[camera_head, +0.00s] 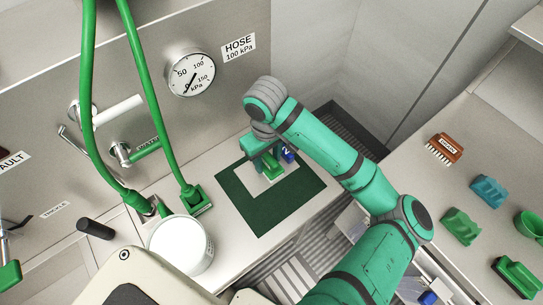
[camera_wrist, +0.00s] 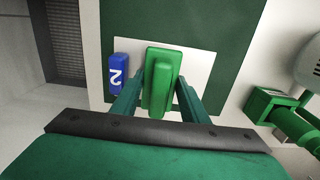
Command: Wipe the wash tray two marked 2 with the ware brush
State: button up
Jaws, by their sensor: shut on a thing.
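My gripper (camera_head: 264,156) is over the worktop, with its two fingers on either side of a green block-like thing (camera_wrist: 160,75), likely the back of the ware brush. It also shows in the head view (camera_head: 272,166). Its bristles are hidden beneath it. It is over a pale square (camera_wrist: 195,65) framed by a dark green flat border (camera_head: 263,219). A blue block marked 2 (camera_wrist: 118,75) is just left of the held thing in the wrist view, and behind it to the right in the head view (camera_head: 287,154). Whether the held thing touches the pale surface cannot be told.
A white round container (camera_head: 180,246) and a green hose fitting (camera_head: 198,201) stand left of the green border. A brown brush (camera_head: 444,149), a teal block (camera_head: 489,191), a green block (camera_head: 461,227) and a green brush (camera_head: 517,278) lie on the right counter.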

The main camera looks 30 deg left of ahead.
jog(key=shift+s+a+r, duration=0.1)
jog(key=shift+s+a, duration=0.25)
jog(key=shift+s, duration=0.45)
jog(key=shift+s+a, duration=0.3)
jog(key=shift+s, duration=0.5)
jog(key=shift+s+a+r, duration=0.1)
jog(key=shift+s+a, duration=0.25)
jog(key=shift+s, duration=0.45)
jog(key=shift+r, duration=2.95)
notch_tip(320, 180, up, 3)
